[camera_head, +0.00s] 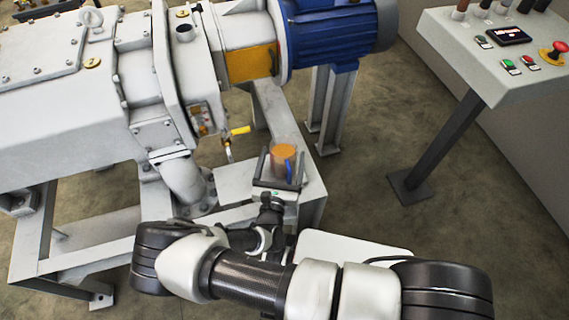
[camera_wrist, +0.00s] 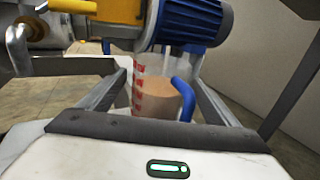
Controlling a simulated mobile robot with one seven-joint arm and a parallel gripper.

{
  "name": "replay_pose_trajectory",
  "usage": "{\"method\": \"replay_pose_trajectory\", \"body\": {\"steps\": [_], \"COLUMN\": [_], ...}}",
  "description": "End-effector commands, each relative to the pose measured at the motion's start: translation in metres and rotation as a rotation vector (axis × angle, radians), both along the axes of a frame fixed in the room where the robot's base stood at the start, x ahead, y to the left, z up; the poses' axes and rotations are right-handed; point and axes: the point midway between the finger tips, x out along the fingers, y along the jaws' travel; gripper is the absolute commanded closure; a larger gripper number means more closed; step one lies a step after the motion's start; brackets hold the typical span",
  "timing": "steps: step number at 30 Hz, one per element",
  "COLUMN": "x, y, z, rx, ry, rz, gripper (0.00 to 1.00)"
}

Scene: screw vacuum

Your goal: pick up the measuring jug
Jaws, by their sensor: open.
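The measuring jug (camera_head: 283,158) stands upright on the pale ledge of the machine's frame. It is clear with red markings, a blue handle and an orange-brown content. In the wrist view the jug (camera_wrist: 156,92) is between my two fingers, its blue handle towards the right finger. My gripper (camera_head: 280,165) is open, with a finger on each side of the jug. I cannot tell whether either finger touches it. The gripper's body hides the jug's base in the wrist view.
The white vacuum machine (camera_head: 60,120) with its blue motor (camera_head: 335,35) is behind and left of the jug. A yellow-handled valve (camera_head: 238,131) hangs close to the jug's left. A control panel (camera_head: 500,50) stands at the right. Open floor (camera_head: 370,150) lies between.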

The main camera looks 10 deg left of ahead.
Motion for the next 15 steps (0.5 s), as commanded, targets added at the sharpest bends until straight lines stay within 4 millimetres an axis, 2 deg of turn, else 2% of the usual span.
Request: {"method": "replay_pose_trajectory", "body": {"steps": [3, 10, 11, 15], "x": [0.0104, 0.0119, 0.0119, 0.0116], "y": [0.0007, 0.0010, 0.0010, 0.0011], "z": [-0.0006, 0.0002, 0.0002, 0.0001], "rx": [0.000, 0.000, 0.000, 0.000], "ry": [0.000, 0.001, 0.001, 0.001], "rz": [0.000, 0.000, 0.000, 0.000], "gripper": [0.16, 0.16, 0.19, 0.43]}}
